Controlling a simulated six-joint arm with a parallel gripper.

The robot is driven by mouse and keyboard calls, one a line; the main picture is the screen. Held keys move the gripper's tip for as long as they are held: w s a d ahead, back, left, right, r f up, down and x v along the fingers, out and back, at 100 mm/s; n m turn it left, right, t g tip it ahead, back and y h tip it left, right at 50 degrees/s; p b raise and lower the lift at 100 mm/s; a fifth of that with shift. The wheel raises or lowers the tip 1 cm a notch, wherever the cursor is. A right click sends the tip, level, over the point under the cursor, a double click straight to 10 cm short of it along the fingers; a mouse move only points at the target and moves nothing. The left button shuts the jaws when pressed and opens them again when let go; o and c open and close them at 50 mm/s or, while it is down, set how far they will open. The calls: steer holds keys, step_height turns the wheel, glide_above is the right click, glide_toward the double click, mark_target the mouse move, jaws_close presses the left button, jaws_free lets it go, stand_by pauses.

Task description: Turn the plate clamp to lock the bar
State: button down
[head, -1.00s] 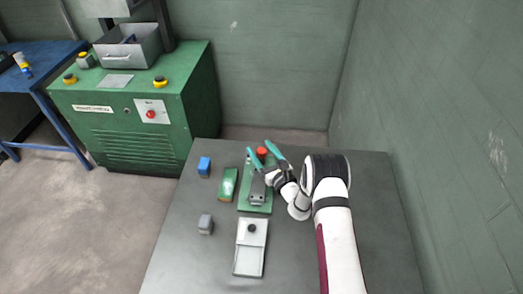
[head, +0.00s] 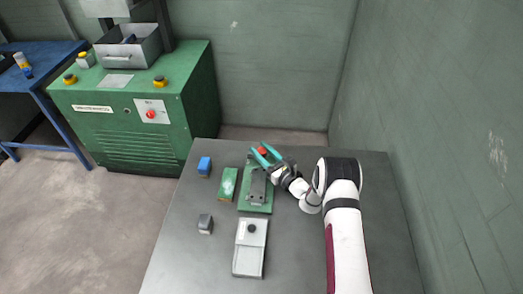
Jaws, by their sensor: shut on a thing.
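A green plate fixture (head: 245,203) lies on the grey table, with a dark grey bar-like piece (head: 257,187) on it. A small red knob (head: 262,151) is at the fixture's far end. My gripper (head: 263,154) reaches in from the right, its teal fingers closed on either side of the red knob. The fingers partly hide the knob and the far end of the fixture. The clamp's exact shape and its angle to the bar are too small to tell.
A light grey plate with a black knob (head: 251,228) lies in front. The table's (head: 185,262) front left is clear. A green wall rises at the right.

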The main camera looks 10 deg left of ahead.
steer(key=n+g+y, duration=0.2)
steer(key=g, duration=0.1)
steer(key=n+g+y, duration=0.2)
steer(key=n+g, duration=0.1)
steer(key=shift+g+y, duration=0.3)
steer(key=shift+g, duration=0.1)
steer(key=shift+n+g, duration=0.4)
steer(key=shift+c, duration=2.3)
jaws_free()
steer(key=v, duration=1.5)
steer(key=shift+s+d+f, duration=0.15)
steer(key=shift+d+f, duration=0.05)
steer(key=shift+d, duration=0.2)
